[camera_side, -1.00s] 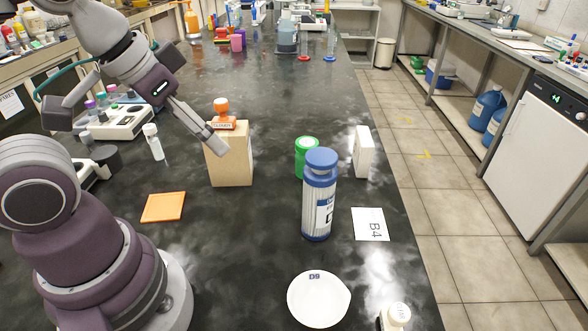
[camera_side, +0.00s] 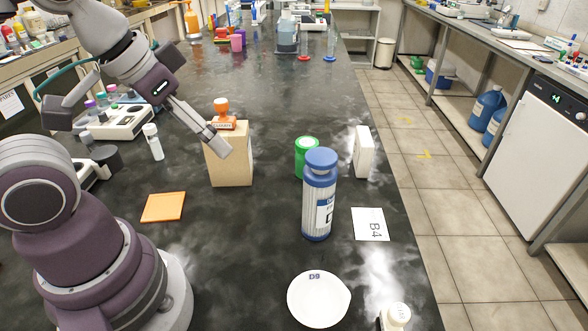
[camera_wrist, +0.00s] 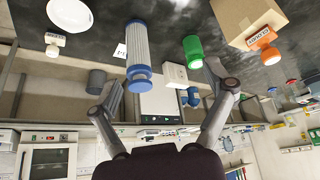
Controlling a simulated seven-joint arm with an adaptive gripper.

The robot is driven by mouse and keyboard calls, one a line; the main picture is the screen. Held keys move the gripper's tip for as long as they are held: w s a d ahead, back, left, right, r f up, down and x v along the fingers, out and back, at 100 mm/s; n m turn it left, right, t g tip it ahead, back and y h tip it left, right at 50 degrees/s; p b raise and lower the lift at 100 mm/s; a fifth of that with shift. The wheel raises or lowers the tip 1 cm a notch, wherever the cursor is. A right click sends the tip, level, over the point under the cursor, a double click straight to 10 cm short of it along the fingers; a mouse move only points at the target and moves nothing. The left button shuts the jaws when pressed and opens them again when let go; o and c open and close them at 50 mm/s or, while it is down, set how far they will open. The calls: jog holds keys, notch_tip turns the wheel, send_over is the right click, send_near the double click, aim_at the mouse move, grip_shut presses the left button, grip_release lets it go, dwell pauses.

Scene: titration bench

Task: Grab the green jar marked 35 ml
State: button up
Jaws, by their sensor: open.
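The green jar (camera_side: 303,163) stands upright on the dark bench, partly hidden behind a large blue-capped ribbed bottle (camera_side: 318,205). The wrist view, which looks upside down, also shows the green jar (camera_wrist: 193,52) near my right-hand finger, with the ribbed bottle (camera_wrist: 138,50) to its left. I cannot read a volume mark on the green jar. My gripper (camera_side: 223,148) is left of the jar in the side view, in front of the cardboard box's upper part. In the wrist view my gripper (camera_wrist: 166,78) has its fingers wide apart with nothing held between them.
A white box (camera_side: 362,152) stands right of the green jar. Bare bench lies between box and ribbed bottle.

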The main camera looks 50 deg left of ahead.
jog(key=n+g, duration=0.1)
send_over(307, 142)
jog(key=s, duration=0.3)
notch_tip(307, 142, down, 6)
jog(key=x, duration=0.9)
jog(key=shift+s+f, duration=0.25)
jog(key=shift+f, duration=0.25)
jog(key=c, duration=1.3)
